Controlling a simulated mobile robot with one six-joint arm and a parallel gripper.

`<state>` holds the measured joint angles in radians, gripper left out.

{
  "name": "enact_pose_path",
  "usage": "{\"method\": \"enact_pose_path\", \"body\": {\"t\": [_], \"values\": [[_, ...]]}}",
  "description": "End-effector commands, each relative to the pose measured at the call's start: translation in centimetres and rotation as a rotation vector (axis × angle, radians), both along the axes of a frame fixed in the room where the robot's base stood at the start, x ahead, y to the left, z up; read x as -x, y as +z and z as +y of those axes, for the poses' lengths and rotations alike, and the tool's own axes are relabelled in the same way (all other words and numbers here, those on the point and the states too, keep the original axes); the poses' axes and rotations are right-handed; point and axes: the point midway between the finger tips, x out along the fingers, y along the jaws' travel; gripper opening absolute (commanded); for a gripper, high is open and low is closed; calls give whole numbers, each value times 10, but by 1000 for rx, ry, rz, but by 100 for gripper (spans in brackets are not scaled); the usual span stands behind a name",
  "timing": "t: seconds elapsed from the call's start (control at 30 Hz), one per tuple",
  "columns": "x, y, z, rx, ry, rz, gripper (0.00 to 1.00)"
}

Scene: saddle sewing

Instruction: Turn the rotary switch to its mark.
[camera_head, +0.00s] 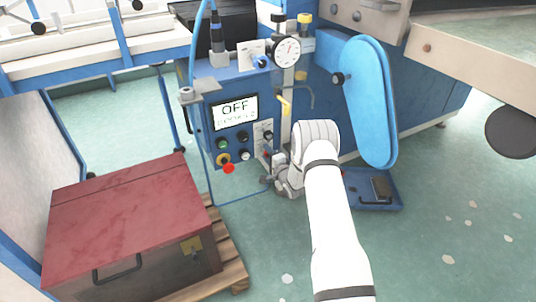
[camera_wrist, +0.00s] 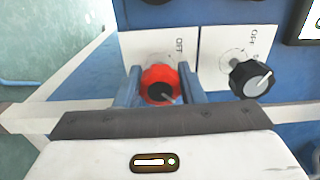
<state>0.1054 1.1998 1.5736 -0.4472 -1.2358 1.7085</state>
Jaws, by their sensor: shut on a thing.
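The rotary switch is a red knob (camera_wrist: 159,84) with a black centre and a pale pointer line, on a white plate marked OFF (camera_wrist: 152,44). In the wrist view my gripper (camera_wrist: 160,80) has one blue finger on each side of it and is shut on it. The pointer slants toward the lower right of the picture. The mark around the knob is partly hidden and too small to read. In the head view my gripper (camera_head: 272,172) is at the lower right of the blue control panel, and the knob is hard to make out.
A black knob (camera_wrist: 251,78) on its own plate sits close to the right of my gripper. The panel carries a screen reading OFF (camera_head: 235,110) and a red button (camera_head: 228,168). A red-topped chest (camera_head: 125,205) stands left; a blue tray (camera_head: 375,190) lies on the floor right.

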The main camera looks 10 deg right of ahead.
Motion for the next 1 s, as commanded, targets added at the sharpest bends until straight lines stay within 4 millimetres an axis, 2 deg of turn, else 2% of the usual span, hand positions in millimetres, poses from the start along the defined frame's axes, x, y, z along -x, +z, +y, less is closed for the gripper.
{"method": "enact_pose_path", "body": {"t": [0.57,0.6,0.87,1.0], "values": [[-1,2,-2,-35,-5,7,13],[-1,2,-2,-33,-5,8,36],[-1,1,-1,-33,-2,9,57],[0,1,0,-33,-1,10,57]]}}
